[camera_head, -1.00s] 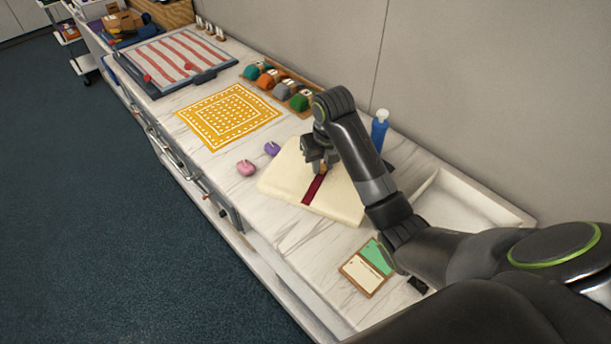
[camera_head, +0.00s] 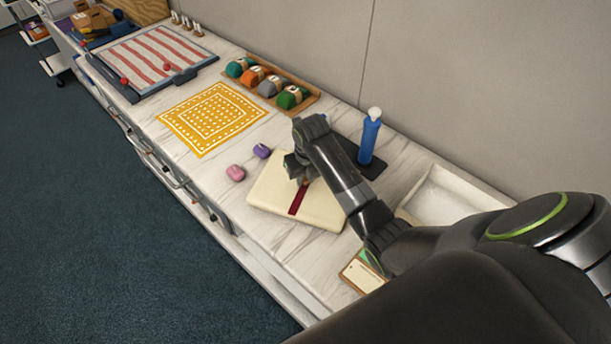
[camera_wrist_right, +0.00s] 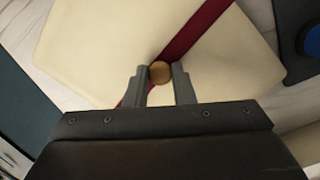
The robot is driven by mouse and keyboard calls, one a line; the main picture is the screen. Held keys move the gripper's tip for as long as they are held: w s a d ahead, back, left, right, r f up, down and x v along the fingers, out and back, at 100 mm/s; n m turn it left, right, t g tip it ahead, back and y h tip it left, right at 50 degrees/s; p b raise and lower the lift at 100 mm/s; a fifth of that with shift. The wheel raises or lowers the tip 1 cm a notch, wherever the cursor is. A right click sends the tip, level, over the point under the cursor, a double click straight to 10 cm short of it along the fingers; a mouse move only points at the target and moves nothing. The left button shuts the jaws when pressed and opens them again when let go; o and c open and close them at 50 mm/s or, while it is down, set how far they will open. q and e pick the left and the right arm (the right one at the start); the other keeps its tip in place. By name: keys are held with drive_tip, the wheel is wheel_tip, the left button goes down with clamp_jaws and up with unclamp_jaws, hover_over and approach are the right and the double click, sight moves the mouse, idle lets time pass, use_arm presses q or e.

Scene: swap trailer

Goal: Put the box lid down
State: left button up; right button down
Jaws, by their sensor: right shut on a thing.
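The box lid (camera_head: 322,211) is a cream, flat square with a dark red band across it and a small round wooden knob (camera_wrist_right: 160,71) in the middle. My right gripper (camera_head: 303,179) is over the lid and shut on the knob, one finger on each side, as the right wrist view shows. The lid (camera_wrist_right: 95,45) lies about level over the marble counter. I cannot tell whether its underside touches the counter. An open white box (camera_head: 447,193) stands at the right, partly hidden by my right arm. My left gripper is not in view.
A pink ball-like item (camera_head: 236,173) and a purple one (camera_head: 262,151) sit close to the lid's left. A blue bottle (camera_head: 369,140) stands on a dark mat (camera_head: 349,150) behind it. A yellow patterned cloth (camera_head: 212,118) and a card holder (camera_head: 360,275) lie nearby.

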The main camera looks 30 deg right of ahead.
sight(308, 188)
drive_tip(key=shift+f, duration=0.5)
drive_tip(key=c, duration=1.2)
unclamp_jaws()
drive_tip(key=shift+r, duration=0.15)
drive_tip(key=shift+c, duration=0.2)
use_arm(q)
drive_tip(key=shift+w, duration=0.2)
use_arm(e)
drive_tip(key=shift+r, duration=0.25)
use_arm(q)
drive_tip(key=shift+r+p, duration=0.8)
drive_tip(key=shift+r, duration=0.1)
use_arm(e)
wheel_tip(308, 188, up, 12)
drive_tip(key=s, duration=0.2)
drive_tip(key=shift+f, duration=0.15)
